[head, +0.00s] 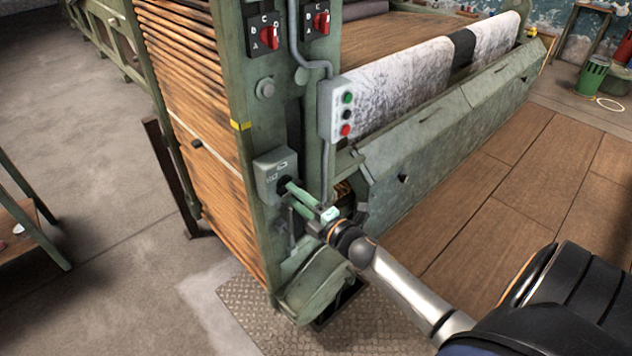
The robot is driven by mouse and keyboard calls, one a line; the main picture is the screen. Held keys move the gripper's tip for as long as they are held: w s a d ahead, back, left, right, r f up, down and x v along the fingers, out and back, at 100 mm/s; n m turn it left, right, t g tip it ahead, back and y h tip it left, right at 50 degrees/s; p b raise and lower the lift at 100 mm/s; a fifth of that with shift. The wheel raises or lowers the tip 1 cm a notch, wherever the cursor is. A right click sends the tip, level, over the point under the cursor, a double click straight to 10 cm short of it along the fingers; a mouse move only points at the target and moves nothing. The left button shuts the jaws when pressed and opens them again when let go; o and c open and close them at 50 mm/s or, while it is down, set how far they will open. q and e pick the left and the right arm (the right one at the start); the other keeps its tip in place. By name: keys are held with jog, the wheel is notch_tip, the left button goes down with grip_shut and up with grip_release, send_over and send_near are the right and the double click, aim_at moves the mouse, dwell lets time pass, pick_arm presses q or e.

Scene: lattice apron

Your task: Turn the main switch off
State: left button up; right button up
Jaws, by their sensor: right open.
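A grey-green switch box (275,174), which I take to be the main switch, is fixed low on the front of the green machine post. A dark round part (284,185) shows at its lower right. My right gripper (304,198) reaches up to this box from the lower right, with its pale green fingers at the dark part. The jaws are open. The fingers cover part of the box's front, so the switch position and any contact cannot be told. My left gripper is not in view.
A conduit runs down the post. The machine's metal trough (450,125) extends right. Wooden floor (510,190) is clear at right.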

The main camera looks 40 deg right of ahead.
jog(key=s, duration=1.1)
jog(key=shift+d, duration=0.45)
jog(key=s+a+f+m+g+p, duration=0.2)
jog(key=s+a+f+m+g, duration=0.2)
jog(key=s+a+f+m, duration=0.2)
jog(key=s+a+f+m+g+p, duration=0.2)
jog(key=s+a+f+m+g, duration=0.2)
jog(key=a+m, duration=0.7)
jog(key=s+f, duration=0.2)
jog(key=s, duration=0.1)
jog(key=shift+s+a+f+g+y, duration=0.3)
jog(key=shift+a+g+y, duration=0.05)
jog(key=shift+g+y, duration=0.05)
